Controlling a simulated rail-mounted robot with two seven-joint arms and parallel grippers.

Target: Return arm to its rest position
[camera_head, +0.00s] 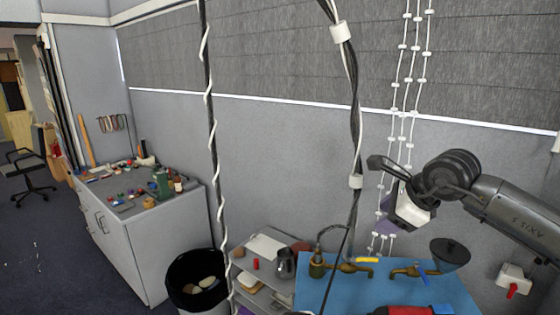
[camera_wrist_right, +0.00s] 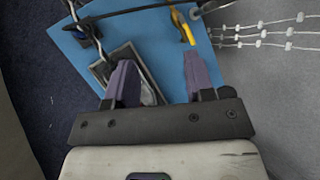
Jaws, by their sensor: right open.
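My right arm comes in from the right in the head view, with its gripper (camera_head: 386,216) pointing down above the back of a blue table top (camera_head: 325,290). Its purple fingers partly show there, below the white gripper body. In the right wrist view the two purple fingers of the gripper (camera_wrist_right: 158,68) stand apart, with nothing held between them. Beyond them lie the blue surface (camera_wrist_right: 150,40) and a grey rectangular frame or tray (camera_wrist_right: 100,70), which one finger partly covers. My left gripper is in neither view.
Brass taps (camera_head: 347,267) with yellow and blue handles stand on the blue top, near a black funnel (camera_head: 450,252). White-beaded cords (camera_head: 398,110) hang beside my right gripper. A black bin (camera_head: 196,275) and a cluttered cabinet (camera_head: 150,235) stand left. Open floor lies far left.

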